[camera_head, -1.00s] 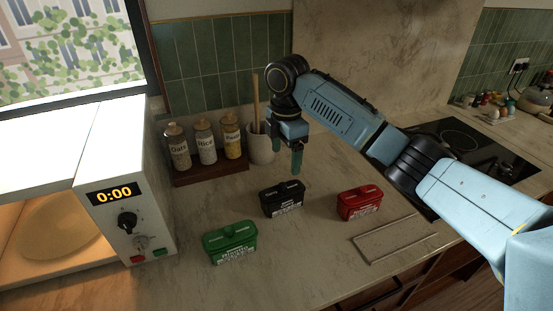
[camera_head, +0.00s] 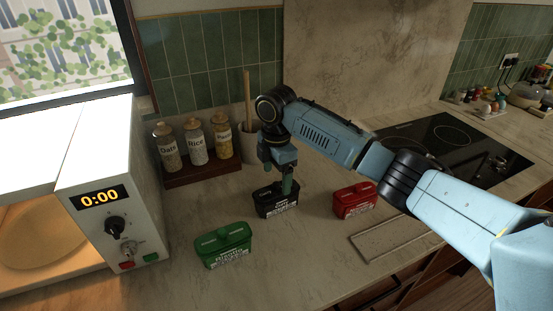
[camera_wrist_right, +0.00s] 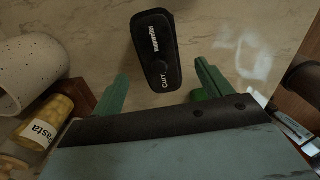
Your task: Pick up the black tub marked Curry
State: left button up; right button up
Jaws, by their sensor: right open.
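The black tub (camera_head: 276,203) stands on the counter between the green tub and the red tub. In the right wrist view its lid (camera_wrist_right: 155,50) shows the label "Curr", with the last part not legible. My right gripper (camera_head: 279,185) is just above the tub, pointing down, and hides part of its lid in the head view. In the right wrist view the right gripper (camera_wrist_right: 163,84) is open, with the tub's near end between its fingertips and nothing held. My left gripper is not in view.
A green tub (camera_head: 223,246) and a red tub (camera_head: 354,200) stand on either side. Behind are a rack of jars (camera_head: 197,146) and a utensil crock (camera_head: 253,148). A microwave (camera_head: 110,200) stands at left, a flat tray (camera_head: 392,238) at front right.

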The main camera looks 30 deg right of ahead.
aim_at(277, 188)
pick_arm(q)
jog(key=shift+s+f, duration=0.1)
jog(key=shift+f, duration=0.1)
pick_arm(e)
notch_tip(277, 188, down, 7)
jog(key=shift+f, duration=0.1)
